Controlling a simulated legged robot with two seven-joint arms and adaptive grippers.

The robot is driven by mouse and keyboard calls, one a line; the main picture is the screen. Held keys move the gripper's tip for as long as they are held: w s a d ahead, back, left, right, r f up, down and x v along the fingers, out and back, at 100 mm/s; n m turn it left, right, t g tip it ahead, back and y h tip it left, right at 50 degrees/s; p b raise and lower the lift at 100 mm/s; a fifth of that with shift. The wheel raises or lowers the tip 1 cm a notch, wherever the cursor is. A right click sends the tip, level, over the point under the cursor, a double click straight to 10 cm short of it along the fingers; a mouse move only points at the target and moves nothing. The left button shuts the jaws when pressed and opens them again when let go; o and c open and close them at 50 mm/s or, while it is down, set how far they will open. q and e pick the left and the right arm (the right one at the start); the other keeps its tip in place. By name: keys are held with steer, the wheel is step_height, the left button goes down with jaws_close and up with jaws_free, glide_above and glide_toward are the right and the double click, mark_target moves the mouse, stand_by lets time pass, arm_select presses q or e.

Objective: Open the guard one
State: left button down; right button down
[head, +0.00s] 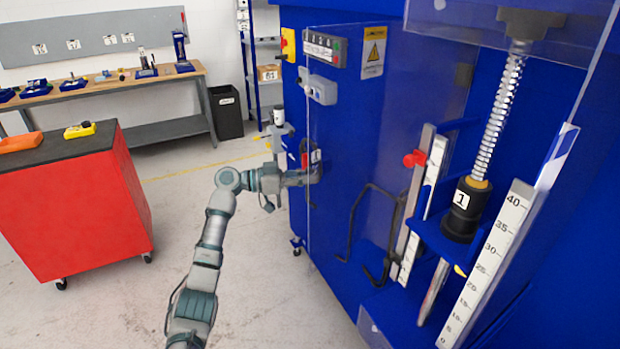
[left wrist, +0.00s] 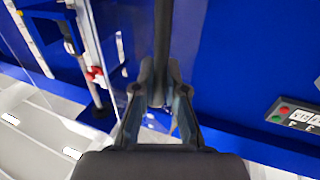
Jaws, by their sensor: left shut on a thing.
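The guard (head: 335,235) is a clear panel in front of the blue foam compression machine (head: 345,125); in the left wrist view clear sheet shows at the left (left wrist: 28,45). My left gripper (head: 314,167) is at the panel's left edge. In the left wrist view, its fingers (left wrist: 160,98) are closed around a dark upright bar (left wrist: 162,35), which looks like a handle. The exact grip is partly hidden behind the fingers. Another black bent handle (head: 353,225) shows further right. My right gripper is not in view.
Behind the panel are a spring (head: 497,120), a black cylinder marked 1 (head: 464,210), a scale (head: 490,265) and a red knob (head: 415,159). A control panel (head: 323,48) is upper left. A red cabinet (head: 75,210) stands left, with open floor between.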

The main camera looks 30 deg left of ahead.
arm_select(q)
steer(key=shift+a, duration=0.1)
steer(key=c, duration=1.2)
jaws_free()
steer(key=shift+a, duration=0.1)
steer(key=shift+a+f, duration=0.1)
steer(key=v, duration=1.2)
steer(key=shift+f, duration=0.1)
